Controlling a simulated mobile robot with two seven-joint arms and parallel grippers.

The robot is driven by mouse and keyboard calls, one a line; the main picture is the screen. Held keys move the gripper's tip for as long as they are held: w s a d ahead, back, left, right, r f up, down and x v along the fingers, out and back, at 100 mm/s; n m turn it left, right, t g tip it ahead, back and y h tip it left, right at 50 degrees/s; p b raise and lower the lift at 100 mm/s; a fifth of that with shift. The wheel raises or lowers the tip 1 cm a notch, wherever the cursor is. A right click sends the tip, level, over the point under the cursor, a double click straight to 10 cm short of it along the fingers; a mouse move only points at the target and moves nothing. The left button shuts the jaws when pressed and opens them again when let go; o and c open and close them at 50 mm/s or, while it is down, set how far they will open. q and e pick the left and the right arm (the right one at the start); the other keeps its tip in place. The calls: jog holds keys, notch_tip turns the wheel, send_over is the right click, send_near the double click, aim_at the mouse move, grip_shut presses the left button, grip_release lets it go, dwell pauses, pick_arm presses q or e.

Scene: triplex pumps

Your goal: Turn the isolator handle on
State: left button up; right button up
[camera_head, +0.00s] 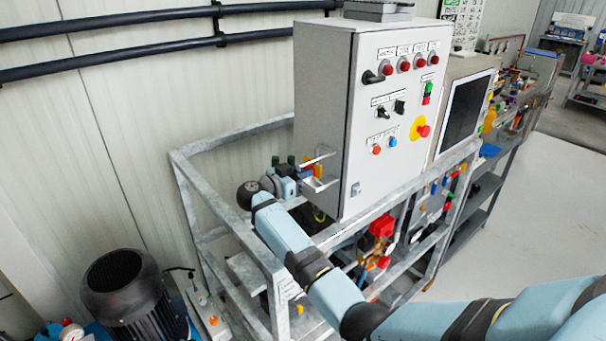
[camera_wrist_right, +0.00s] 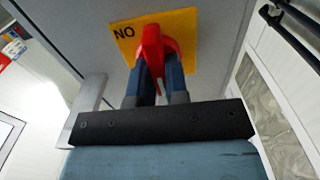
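The isolator handle (camera_wrist_right: 153,45) is red and sits on a yellow plate (camera_wrist_right: 184,27) on the cabinet's left side. In the right wrist view its grip points down the picture, between my fingers, and the letters "NO" show on the plate's left part. My right gripper (camera_wrist_right: 155,75) has one dark blue finger on each side of the grip; both seem to touch it. In the head view the right gripper (camera_head: 304,172) is at the cabinet's left side, and the handle is mostly hidden there. My left gripper is not in view.
The grey control cabinet (camera_head: 323,110) stands on a metal frame (camera_head: 222,225). Pale metal brackets (camera_head: 319,184) stick out above and below the handle, close to my gripper. A dark motor (camera_head: 125,285) is at the lower left. Open floor (camera_head: 520,220) lies to the right.

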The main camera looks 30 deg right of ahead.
grip_shut()
jog(key=m+b, duration=0.4)
jog(key=m, duration=0.1)
jog(key=m+b, duration=0.4)
jog(key=m, duration=0.2)
jog(key=m+b, duration=0.3)
jog(key=m, duration=0.2)
jog(key=shift+s+f+m+b, duration=0.3)
jog(key=shift+f+b, duration=0.05)
jog(key=shift+b, duration=0.05)
dwell(0.4)
jog(key=o, duration=0.7)
grip_release()
jog(key=shift+o, duration=0.2)
